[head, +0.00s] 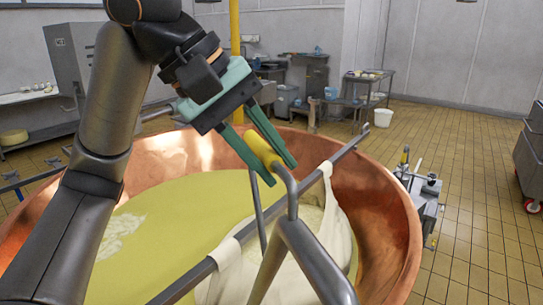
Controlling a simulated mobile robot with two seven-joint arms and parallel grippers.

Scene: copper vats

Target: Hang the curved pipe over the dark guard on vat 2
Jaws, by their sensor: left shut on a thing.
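My left gripper (281,173) reaches in from the upper left over a copper vat (385,225). Its green fingers are shut on the yellow end (262,147) of the curved pipe (291,190). The grey pipe bends down from this end towards the front of the picture. Below it, thicker grey tubing (315,262) forks downward; I cannot tell whether it is part of the pipe. A grey bar (192,280) crosses the vat diagonally, with pale cloth draped on it. I cannot make out a dark guard or a vat number. My right gripper is not in view.
The vat holds yellow liquid (165,215) and a pale cloth bag (338,228). A metal device (425,200) stands at the vat's right side. The tiled floor (475,220) to the right is largely clear, with a dark wheeled cart (530,150) at the edge.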

